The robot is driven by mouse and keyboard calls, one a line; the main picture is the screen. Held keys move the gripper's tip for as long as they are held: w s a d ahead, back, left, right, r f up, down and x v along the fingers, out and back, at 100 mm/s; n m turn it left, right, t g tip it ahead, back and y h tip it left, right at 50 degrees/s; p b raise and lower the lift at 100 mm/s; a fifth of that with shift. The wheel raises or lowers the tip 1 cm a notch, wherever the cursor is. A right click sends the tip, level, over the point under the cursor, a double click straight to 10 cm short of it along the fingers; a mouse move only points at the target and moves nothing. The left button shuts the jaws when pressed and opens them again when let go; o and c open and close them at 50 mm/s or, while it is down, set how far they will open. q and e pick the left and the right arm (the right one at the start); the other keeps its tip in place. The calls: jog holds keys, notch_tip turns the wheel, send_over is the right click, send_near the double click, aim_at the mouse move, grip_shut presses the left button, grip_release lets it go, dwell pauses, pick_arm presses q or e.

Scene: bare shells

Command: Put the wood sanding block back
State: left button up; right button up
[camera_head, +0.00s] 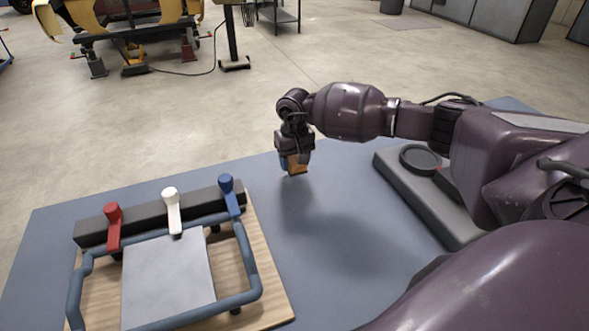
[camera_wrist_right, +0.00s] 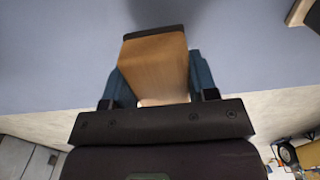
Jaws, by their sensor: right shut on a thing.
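The wood sanding block (camera_head: 297,166) is a small tan block held below my right gripper (camera_head: 294,158), above the blue-grey table. The right wrist view shows the wood block (camera_wrist_right: 155,68) between the two blue fingers of my right gripper (camera_wrist_right: 155,85), with a dark layer on its far end. My right gripper is shut on it. A shadow lies on the table below and to the right. My left gripper is not in view.
A wooden board (camera_head: 268,290) with a blue tube frame, a grey plate and red, white and blue levers lies at the left. A grey tray (camera_head: 415,200) with a round recess lies at the right, partly hidden by my arm. The table (camera_head: 325,215) between them is clear.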

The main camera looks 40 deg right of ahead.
aim_at(294, 170)
jog(key=shift+f, duration=1.7)
jog(key=shift+f, duration=0.25)
jog(key=o, duration=0.9)
jog(key=shift+r, duration=0.1)
notch_tip(294, 170, up, 12)
jog(key=shift+r, duration=0.2)
jog(key=shift+s+f, duration=0.1)
